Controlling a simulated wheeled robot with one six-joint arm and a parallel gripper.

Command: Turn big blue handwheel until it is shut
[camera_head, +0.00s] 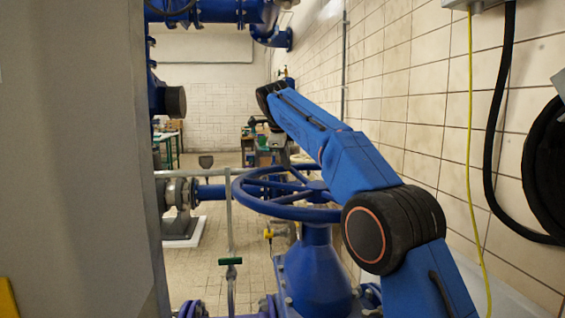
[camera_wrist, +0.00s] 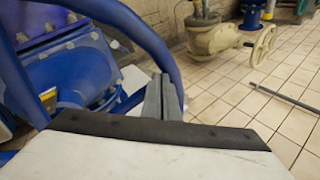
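The big blue handwheel (camera_head: 270,208) lies flat on top of a blue valve body (camera_head: 318,268) in the head view, partly hidden behind my arm. Its rim also curves across the wrist view (camera_wrist: 151,40) from the top left down to the fingers. My gripper (camera_wrist: 163,96) shows in the wrist view with its two grey fingers close together, right beside the rim. No part of the rim is seen between them, and I cannot tell whether they touch it. In the head view my fingers are hidden near the wheel's far side.
A tiled wall (camera_head: 400,100) stands close on the right, with a yellow cable (camera_head: 470,150) and a black hose. A grey panel (camera_head: 70,160) fills the left. A small green-handled valve (camera_head: 230,262) stands in front. A beige valve (camera_wrist: 215,38) and open tiled floor show in the wrist view.

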